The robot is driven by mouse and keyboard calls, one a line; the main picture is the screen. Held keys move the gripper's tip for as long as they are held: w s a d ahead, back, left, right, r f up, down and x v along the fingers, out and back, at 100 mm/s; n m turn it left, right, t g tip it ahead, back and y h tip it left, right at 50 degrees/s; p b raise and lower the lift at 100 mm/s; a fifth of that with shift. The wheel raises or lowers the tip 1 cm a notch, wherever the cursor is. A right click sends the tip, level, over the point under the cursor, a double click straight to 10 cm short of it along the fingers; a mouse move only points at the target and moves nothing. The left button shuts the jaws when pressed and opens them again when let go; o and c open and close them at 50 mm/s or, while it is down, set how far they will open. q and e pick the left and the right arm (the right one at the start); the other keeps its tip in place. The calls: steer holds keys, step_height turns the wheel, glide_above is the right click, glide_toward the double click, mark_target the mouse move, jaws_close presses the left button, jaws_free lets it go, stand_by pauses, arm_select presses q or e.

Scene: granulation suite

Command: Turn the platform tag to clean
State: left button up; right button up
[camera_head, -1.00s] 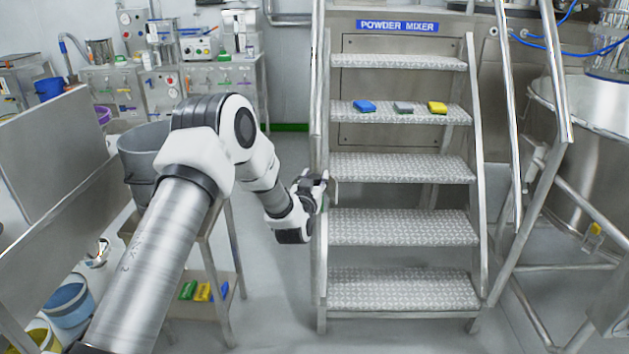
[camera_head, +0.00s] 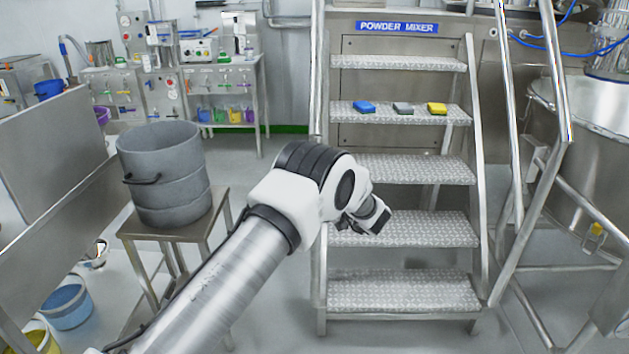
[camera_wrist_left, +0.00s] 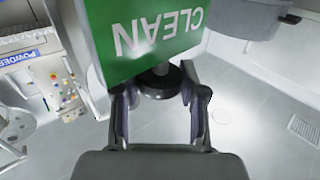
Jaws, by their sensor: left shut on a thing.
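The platform tag (camera_wrist_left: 145,35) shows in the left wrist view as a green face with white CLEAN lettering, upside down in that picture. A dark round piece (camera_wrist_left: 158,84) sits just below its edge, between the fingers. My left gripper (camera_wrist_left: 160,95) is shut on the tag, though the exact contact is hard to see. In the head view my left arm reaches to the left side of the platform steps (camera_head: 402,226). My right gripper is not in view.
A grey bucket (camera_head: 165,175) stands on a small metal stand at the left. A blue bucket (camera_head: 68,303) is on the left.

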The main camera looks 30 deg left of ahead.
arm_select(q)
steer(key=shift+r+n+g, duration=0.1)
steer(key=shift+n+g, duration=0.4)
steer(key=shift+g, duration=0.2)
steer(key=shift+w+y, duration=0.1)
steer(key=shift+y, duration=0.2)
steer(key=o, duration=1.2)
steer(key=shift+c, duration=0.2)
steer(key=v, duration=1.2)
steer(key=shift+w, duration=0.1)
